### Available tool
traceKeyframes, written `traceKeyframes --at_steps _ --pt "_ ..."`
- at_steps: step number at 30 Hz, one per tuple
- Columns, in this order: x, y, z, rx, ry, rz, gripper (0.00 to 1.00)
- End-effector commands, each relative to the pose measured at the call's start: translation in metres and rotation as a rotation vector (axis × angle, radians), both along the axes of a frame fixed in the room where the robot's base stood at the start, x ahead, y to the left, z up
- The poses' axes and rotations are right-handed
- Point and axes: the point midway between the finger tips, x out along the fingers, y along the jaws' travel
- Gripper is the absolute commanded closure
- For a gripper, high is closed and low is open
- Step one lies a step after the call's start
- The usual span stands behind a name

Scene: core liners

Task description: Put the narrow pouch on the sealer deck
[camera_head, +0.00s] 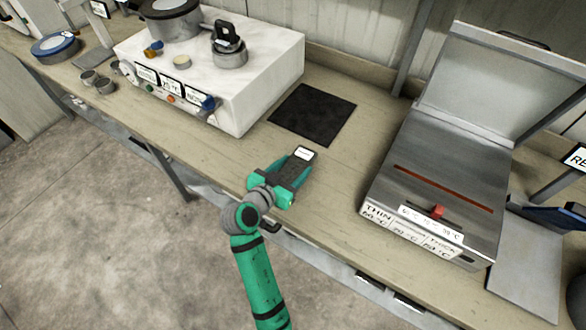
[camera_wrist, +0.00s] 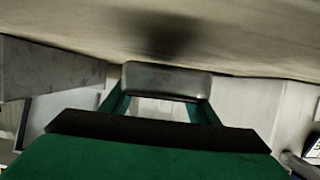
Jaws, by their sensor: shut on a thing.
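My gripper (camera_head: 297,165) is over the bench, left of the sealer, shut on a small grey pouch with a white label (camera_head: 303,153), which I take for the narrow pouch. In the wrist view the pouch (camera_wrist: 166,80) spans the space between the green fingers (camera_wrist: 160,100), close to the bench surface; I cannot tell whether it touches it. The sealer stands at the right, its lid (camera_head: 500,85) raised. Its flat metal deck (camera_head: 455,150) is bare, with an orange-red strip (camera_head: 443,188) across it and a red slider on the front.
A black mat (camera_head: 312,114) lies behind my gripper. A white box unit (camera_head: 255,75) with knobs and pots stands at the back left. Small cups (camera_head: 104,85) sit farther left. A grey plate (camera_head: 525,260) is right of the sealer. Bench between mat and sealer is clear.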

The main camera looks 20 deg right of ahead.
Motion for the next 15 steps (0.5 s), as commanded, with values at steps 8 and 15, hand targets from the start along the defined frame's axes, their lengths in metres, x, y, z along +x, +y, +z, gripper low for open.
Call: traceKeyframes --at_steps 8,15 --pt "-0.001 0.000 -0.018 -0.001 0.001 0.000 0.70" --pt "-0.001 0.000 -0.021 -0.001 0.001 0.001 0.70"
